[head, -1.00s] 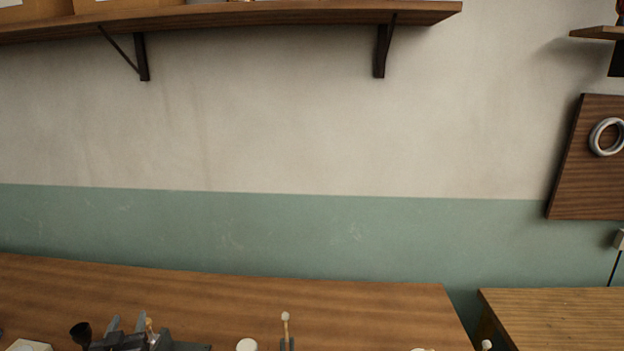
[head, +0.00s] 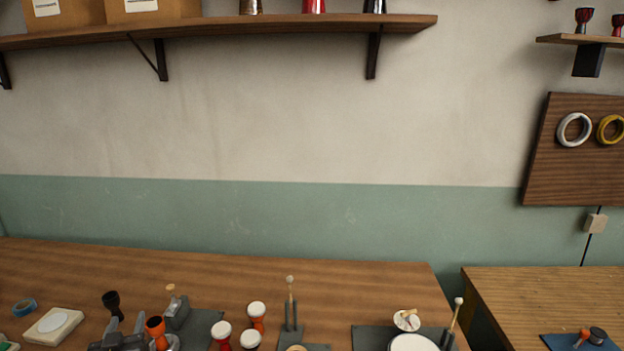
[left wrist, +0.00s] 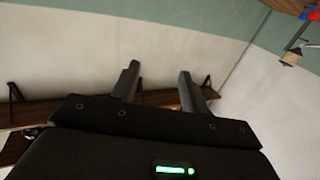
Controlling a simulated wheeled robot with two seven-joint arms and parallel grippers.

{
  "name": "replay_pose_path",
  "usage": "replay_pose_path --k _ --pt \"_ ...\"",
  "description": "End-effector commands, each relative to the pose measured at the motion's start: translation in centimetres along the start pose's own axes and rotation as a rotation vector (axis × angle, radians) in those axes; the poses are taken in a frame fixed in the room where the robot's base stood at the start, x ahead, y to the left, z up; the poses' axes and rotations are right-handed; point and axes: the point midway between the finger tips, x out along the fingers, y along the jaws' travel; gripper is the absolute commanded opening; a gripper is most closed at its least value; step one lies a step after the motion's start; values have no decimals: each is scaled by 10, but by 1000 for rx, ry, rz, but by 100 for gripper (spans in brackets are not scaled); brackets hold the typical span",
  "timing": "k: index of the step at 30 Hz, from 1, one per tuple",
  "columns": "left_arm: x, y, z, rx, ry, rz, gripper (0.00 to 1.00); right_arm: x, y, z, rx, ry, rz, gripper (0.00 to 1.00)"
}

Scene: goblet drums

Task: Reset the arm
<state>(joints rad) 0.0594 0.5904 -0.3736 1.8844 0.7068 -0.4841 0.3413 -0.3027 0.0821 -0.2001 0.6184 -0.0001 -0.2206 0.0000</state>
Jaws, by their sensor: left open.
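My left gripper (head: 126,322) shows at the bottom left of the head view, its two grey fingers pointing up and apart. It is open with nothing between the fingers. In the left wrist view its fingers (left wrist: 158,74) stand apart against the pale wall and a shelf. Beside it in the head view, an orange goblet drum (head: 156,328) stands just to the right and a black cup-shaped piece (head: 111,300) just behind. I cannot tell whether the gripper touches either. My right gripper is not in view.
The wooden table (head: 370,290) holds several small white-topped drums (head: 257,312), a mallet in a stand (head: 291,305), a white block (head: 54,326) and blue tape (head: 25,307). A second table (head: 520,295) stands right. The table's back strip is clear.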

Motion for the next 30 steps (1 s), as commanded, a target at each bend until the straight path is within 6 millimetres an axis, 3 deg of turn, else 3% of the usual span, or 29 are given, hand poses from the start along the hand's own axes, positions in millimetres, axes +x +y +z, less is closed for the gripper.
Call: replay_pose_path --k 8,14,20,24,30 --pt "-22 26 33 5 -132 45 45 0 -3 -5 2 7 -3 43" --pt "-57 45 68 20 -283 89 45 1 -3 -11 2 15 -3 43" --pt "-117 66 110 56 -502 155 45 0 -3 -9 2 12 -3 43" --pt "-178 80 138 103 -689 220 45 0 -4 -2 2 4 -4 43" --pt "-261 87 159 187 -917 307 45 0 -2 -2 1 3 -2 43"
